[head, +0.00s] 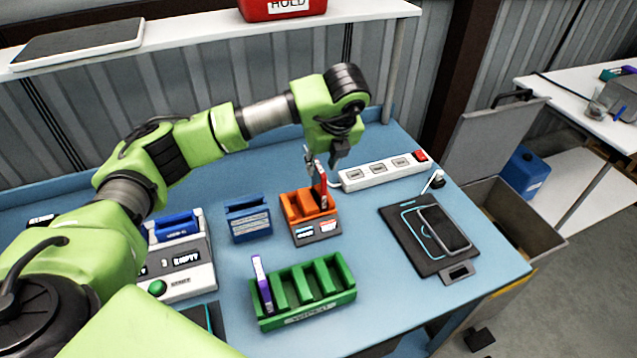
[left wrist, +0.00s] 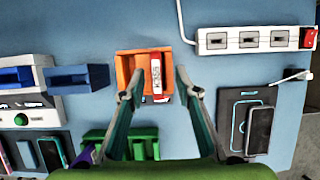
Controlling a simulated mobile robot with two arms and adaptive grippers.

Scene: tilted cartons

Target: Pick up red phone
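The red phone (head: 322,187) stands upright in the right part of an orange holder (head: 298,213) on the blue table. In the left wrist view the red phone (left wrist: 156,76) is seen from above with a white label, in the orange holder (left wrist: 124,70). My left gripper (head: 321,160) is above the holder, pointing down. In the left wrist view its fingers (left wrist: 160,95) are spread wide, with the phone ahead between them and apart from both. My right gripper is in neither view.
A green rack (head: 310,307) with a purple phone (head: 261,284) stands in front. A blue holder (head: 248,220) is left of the orange one. A white power strip (head: 378,173) lies behind right. A black pad (head: 408,232) with a dark phone (head: 444,230) lies right.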

